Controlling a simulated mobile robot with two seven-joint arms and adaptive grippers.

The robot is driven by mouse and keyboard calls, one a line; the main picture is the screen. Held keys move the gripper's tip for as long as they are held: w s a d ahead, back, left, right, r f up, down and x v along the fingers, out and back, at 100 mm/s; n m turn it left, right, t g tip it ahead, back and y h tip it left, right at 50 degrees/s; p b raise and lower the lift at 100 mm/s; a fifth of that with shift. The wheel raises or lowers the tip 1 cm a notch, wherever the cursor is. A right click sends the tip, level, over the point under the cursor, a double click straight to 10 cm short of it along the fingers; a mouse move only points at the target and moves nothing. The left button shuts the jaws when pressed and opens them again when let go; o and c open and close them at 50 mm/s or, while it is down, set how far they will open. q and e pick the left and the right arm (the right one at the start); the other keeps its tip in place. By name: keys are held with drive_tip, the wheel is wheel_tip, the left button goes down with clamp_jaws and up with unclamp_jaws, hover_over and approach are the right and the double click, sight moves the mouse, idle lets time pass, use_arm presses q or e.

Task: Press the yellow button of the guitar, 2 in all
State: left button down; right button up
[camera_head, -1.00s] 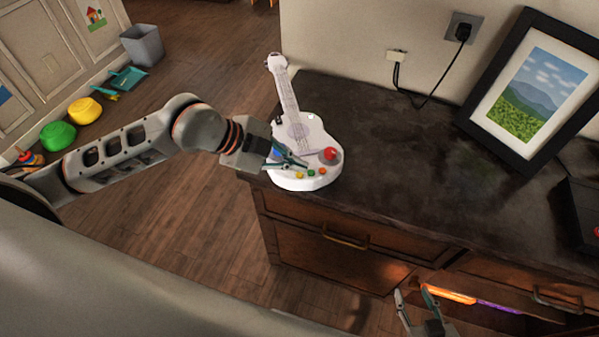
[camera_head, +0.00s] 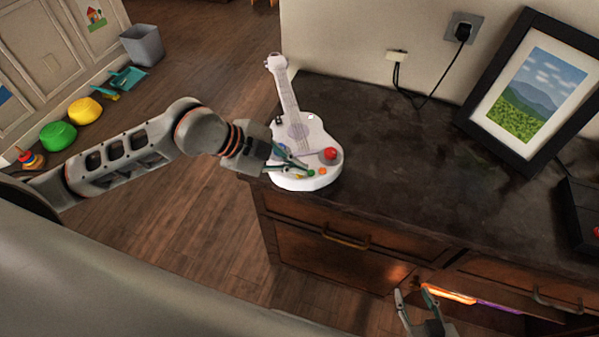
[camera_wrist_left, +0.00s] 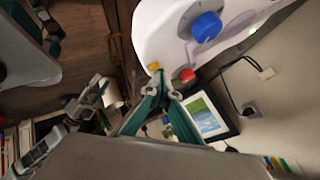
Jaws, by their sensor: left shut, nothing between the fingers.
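The white toy guitar (camera_head: 312,137) lies on the dark counter, neck away from me. Its body carries a red knob (camera_head: 330,154), a green button (camera_head: 310,172) and an orange button (camera_head: 322,170). The yellow button shows in the left wrist view (camera_wrist_left: 154,67), just beyond my left fingertips. My left gripper (camera_head: 303,167) is shut and empty, its tips low over the button row and partly covering it in the head view. In the left wrist view (camera_wrist_left: 166,80) the tips are close to the yellow button; I cannot tell whether they touch. My right gripper (camera_head: 412,291) is open and empty, before the drawers.
A black picture frame (camera_head: 474,122) stands at the right of the dark counter (camera_head: 400,160). A cable hangs from the wall socket (camera_head: 465,28). An open drawer at lower right shows orange and purple things. The counter's middle is clear.

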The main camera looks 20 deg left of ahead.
sight(297, 176)
use_arm(q)
drive_tip(key=shift+f, duration=0.45)
idle(0.9)
drive_tip(key=shift+r, duration=0.1)
drive_tip(key=shift+r+p, duration=0.8)
wheel_tip(297, 176, up, 5)
drive_tip(key=p, duration=0.4)
drive_tip(key=shift+p, duration=0.35)
idle(0.5)
